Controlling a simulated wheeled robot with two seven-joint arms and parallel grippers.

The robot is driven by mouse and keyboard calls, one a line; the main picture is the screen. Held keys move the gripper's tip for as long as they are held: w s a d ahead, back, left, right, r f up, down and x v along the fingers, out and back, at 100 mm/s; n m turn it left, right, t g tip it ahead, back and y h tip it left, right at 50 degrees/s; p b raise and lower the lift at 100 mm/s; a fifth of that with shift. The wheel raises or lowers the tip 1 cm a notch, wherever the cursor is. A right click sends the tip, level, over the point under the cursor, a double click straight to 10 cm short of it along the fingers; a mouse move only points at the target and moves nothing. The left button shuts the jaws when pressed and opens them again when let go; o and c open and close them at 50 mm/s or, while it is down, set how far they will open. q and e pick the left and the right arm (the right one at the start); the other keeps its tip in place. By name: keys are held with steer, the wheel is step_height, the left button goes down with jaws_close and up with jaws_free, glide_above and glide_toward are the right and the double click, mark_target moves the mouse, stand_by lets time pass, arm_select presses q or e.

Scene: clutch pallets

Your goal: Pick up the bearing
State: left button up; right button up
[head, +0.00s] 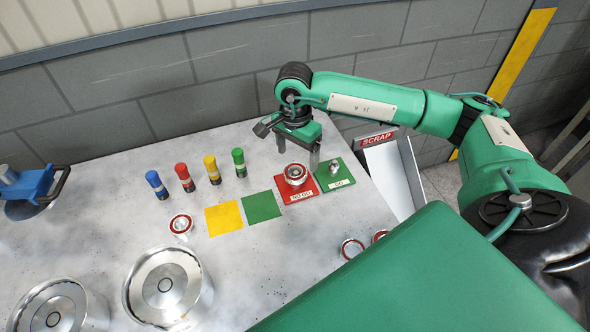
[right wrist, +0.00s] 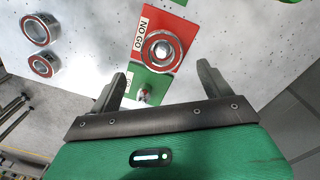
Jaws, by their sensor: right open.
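A bearing with a red ring (head: 295,174) sits on the red NO GO pad (head: 283,191). It also shows in the right wrist view (right wrist: 161,49), with shiny metal in its middle; I cannot tell whether it is around or on a plug. Other red-ringed bearings lie on the table at the left (head: 180,224) and at the front right (head: 351,248), (head: 380,236). Two bearings show in the right wrist view (right wrist: 40,30), (right wrist: 41,66). My right gripper (head: 289,146) is open and empty, above and just behind the pads. My left gripper is out of view.
A small metal plug (head: 334,167) stands on the green GO pad (head: 337,183). A SCRAP chute (head: 388,175) is at the right. Colored markers (head: 212,169), yellow (head: 223,218) and green (head: 262,207) squares, large metal discs (head: 165,286) and a blue tool (head: 28,184) share the table.

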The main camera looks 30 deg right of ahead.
mark_target(296, 171)
steer(key=shift+f, duration=0.2)
step_height(296, 171, down, 4)
steer(key=p, duration=0.2)
steer(key=shift+a+f+p, duration=0.1)
steer(key=shift+a+p, duration=0.05)
steer(key=shift+p, duration=0.2)
steer(key=shift+f, duration=0.35)
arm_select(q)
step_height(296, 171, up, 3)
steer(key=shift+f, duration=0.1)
arm_select(e)
steer(key=c, duration=1.3)
steer(key=shift+r, duration=0.1)
